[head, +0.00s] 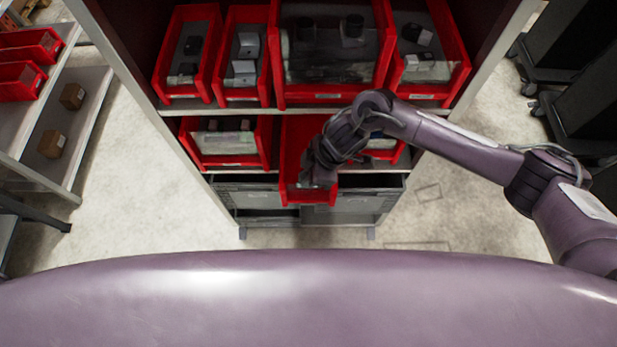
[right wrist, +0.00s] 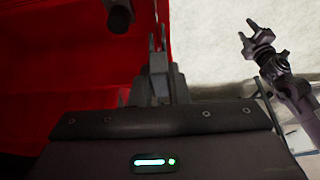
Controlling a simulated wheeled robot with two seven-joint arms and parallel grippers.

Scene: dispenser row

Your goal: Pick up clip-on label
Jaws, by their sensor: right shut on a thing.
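My right gripper (head: 319,180) is at the front of a red bin (head: 292,150) that stands out from the lower shelf. In the right wrist view its fingers (right wrist: 158,62) are shut on a thin pale piece (right wrist: 157,36), which looks like the clip-on label, seen edge-on. Its face is hidden, and I cannot tell whether it still touches the bin. The red bin (right wrist: 60,60) fills the left of that view. My left gripper (right wrist: 258,40) shows small at the upper right of the right wrist view; its jaw state is unclear.
Red bins with dark and white items, such as a wide one (head: 330,96), fill the upper shelf. Another red bin (head: 225,160) stands left of the pulled-out one. Grey crates (head: 255,198) are below. A side rack (head: 85,120) is at the left.

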